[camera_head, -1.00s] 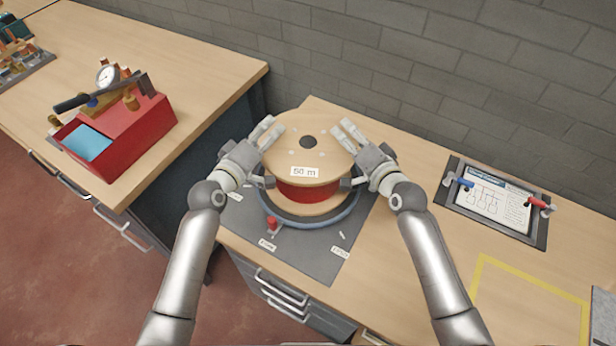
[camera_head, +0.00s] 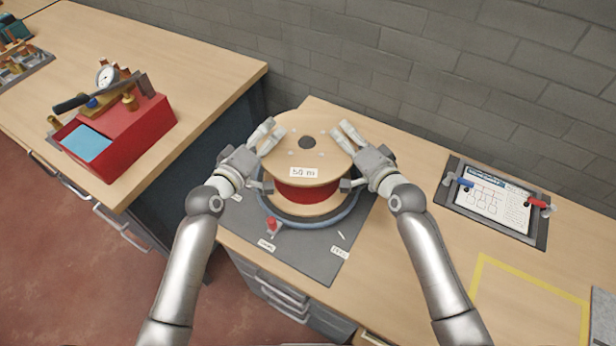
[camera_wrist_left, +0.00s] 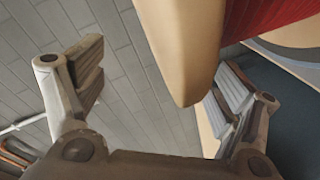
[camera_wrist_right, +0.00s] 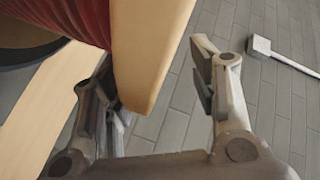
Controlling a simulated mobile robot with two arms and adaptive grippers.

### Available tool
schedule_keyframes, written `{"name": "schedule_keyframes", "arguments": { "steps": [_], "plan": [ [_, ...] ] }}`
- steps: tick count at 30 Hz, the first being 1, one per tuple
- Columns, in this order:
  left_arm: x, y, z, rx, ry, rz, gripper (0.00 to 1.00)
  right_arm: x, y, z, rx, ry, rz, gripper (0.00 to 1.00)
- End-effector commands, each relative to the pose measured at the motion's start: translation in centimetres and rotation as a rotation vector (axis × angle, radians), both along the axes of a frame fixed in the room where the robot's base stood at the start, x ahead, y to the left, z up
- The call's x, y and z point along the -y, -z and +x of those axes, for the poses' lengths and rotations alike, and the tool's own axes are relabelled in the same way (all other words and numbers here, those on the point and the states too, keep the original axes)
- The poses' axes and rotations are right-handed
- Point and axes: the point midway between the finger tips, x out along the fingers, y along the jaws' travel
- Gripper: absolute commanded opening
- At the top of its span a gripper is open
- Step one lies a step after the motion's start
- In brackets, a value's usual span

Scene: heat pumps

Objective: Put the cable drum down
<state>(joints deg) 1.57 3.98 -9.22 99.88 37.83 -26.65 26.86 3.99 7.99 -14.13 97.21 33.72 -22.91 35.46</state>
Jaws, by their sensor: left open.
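The cable drum (camera_head: 290,155) has pale round flanges, a red winding and a "50 m" label. It stands upright over a round blue-rimmed base (camera_head: 321,220) on a grey mat; its lower flange appears to rest there, though contact is hidden. My left gripper (camera_head: 263,160) is open at the drum's left side. In the left wrist view the upper flange (camera_wrist_left: 180,45) lies between its spread fingers, clear of the outer one. My right gripper (camera_head: 350,160) is at the drum's right side. In the right wrist view its fingers are spread around the flange (camera_wrist_right: 143,55), with a visible gap.
A red toolbox (camera_head: 122,130) with a gauge stands on the left bench. A clipboard (camera_head: 494,203) with a diagram lies at right. A small red knob (camera_head: 272,223) is at the base's front. A yellow-outlined area (camera_head: 530,310) is bare. A brick wall stands behind.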

Motion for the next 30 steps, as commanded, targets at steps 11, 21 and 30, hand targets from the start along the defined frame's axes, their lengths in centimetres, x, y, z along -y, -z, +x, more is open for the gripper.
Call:
{"name": "schedule_keyframes", "arguments": {
  "steps": [11, 21, 30],
  "plan": [
    [-3.2, -1.6, -6.6, 0.005, -0.004, 0.001, 0.88, -0.1, -0.2, 0.0, 0.004, 0.000, 0.002, 0.52],
    [-4.7, -2.4, -9.6, 0.008, -0.007, -0.001, 0.88, 0.0, -0.3, 0.1, 0.005, 0.000, 0.002, 0.52],
    [-4.7, -2.5, -9.7, 0.009, -0.007, -0.001, 0.88, 0.0, -0.3, 0.1, 0.006, 0.001, 0.002, 0.59]
  ]
}}
